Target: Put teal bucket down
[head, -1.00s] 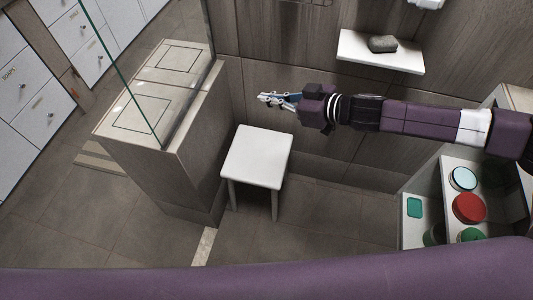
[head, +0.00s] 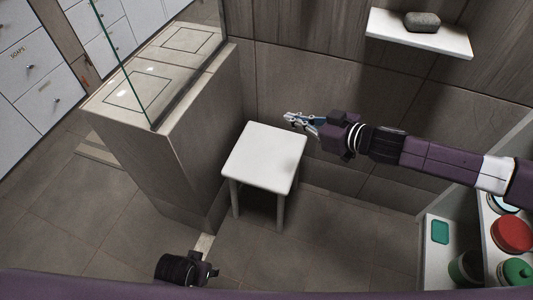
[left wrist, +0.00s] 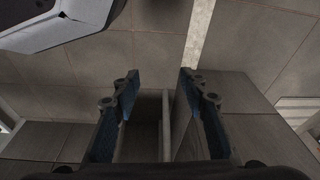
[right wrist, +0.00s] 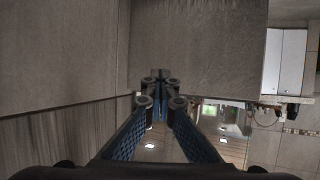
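I cannot make out a teal bucket for certain in any view. A small teal square item (head: 440,231) lies on a white surface at the right of the head view. My right gripper (head: 288,118) is above and beyond the right back corner of the white stool (head: 263,156). In the right wrist view its fingertips (right wrist: 156,80) meet with nothing between them. My left gripper (head: 212,270) shows only partly at the bottom of the head view, low in front of the stool. In the left wrist view its fingers (left wrist: 160,82) are apart and empty.
The stool top is bare. A half wall with a glass pane (head: 140,60) stands left of it. A wall shelf (head: 450,40) holds a grey stone (head: 422,22). Red (head: 512,235) and green (head: 517,271) lidded containers stand at the right. The floor around the stool is clear.

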